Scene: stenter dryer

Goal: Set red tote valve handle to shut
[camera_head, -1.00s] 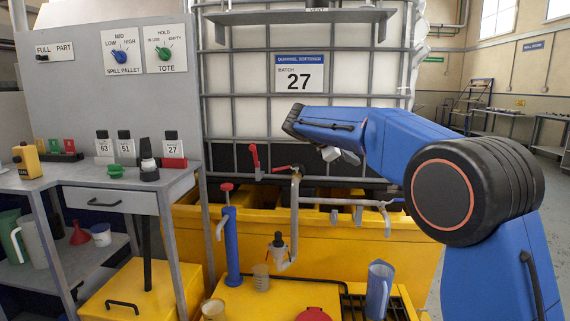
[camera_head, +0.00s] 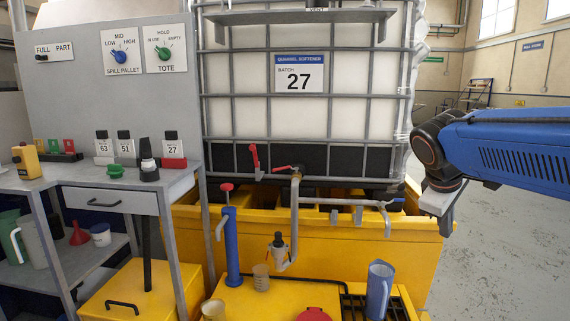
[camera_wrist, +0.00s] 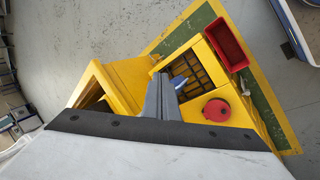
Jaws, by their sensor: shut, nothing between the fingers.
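The tote (camera_head: 350,105) is a white caged tank with a batch 27 label. At its lower front, one red handle (camera_head: 255,158) stands upright, slightly tilted. Another red handle (camera_head: 283,168) lies nearly level at the top of a grey pipe. I cannot tell for sure which is the tote valve's. My gripper (camera_head: 446,225) is at the right, beyond the yellow pallet's right end, pointing down, well apart from both handles. It is shut and empty. Its fingers also show in the wrist view (camera_wrist: 161,98), where neither handle can be made out.
The yellow spill pallet (camera_head: 350,258) spans the front below the tote. A side pipe with a blue handle (camera_head: 395,201) lies between my gripper and the red handles. A blue pump (camera_head: 231,245) and blue jug (camera_head: 379,290) stand in front. A grey bench (camera_head: 100,187) is left.

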